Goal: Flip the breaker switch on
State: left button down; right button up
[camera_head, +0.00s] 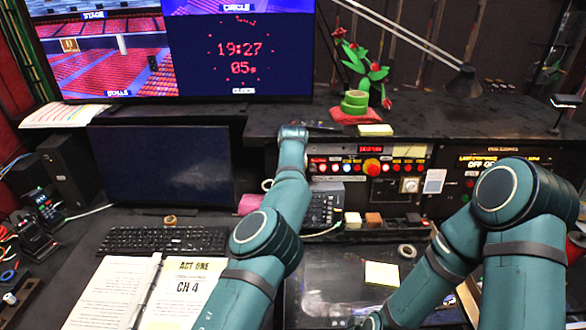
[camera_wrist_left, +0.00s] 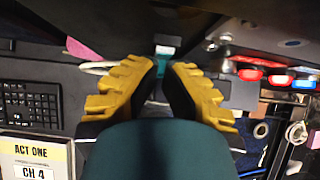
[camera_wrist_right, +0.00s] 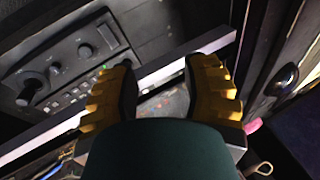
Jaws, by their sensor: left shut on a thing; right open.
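My left gripper (camera_wrist_left: 163,78) shows in the left wrist view. Its yellow-and-black fingers close on a small teal handle (camera_wrist_left: 163,66) with a pale piece just beyond it. This looks like the breaker switch, but most of it is hidden by the fingers. My right gripper (camera_wrist_right: 160,88) is open and empty in the right wrist view, near a dark unit with knobs (camera_wrist_right: 70,72). It is not visible in the head view.
A keyboard (camera_head: 163,240), an open script binder (camera_head: 150,290), a yellow note (camera_head: 382,273) and a tape roll (camera_head: 407,251) lie on the desk. Monitors stand at the left.

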pick_arm(q)
jog(key=c, duration=1)
grip_release()
jog(key=v, duration=1.2)
jog(key=shift+f, duration=0.1)
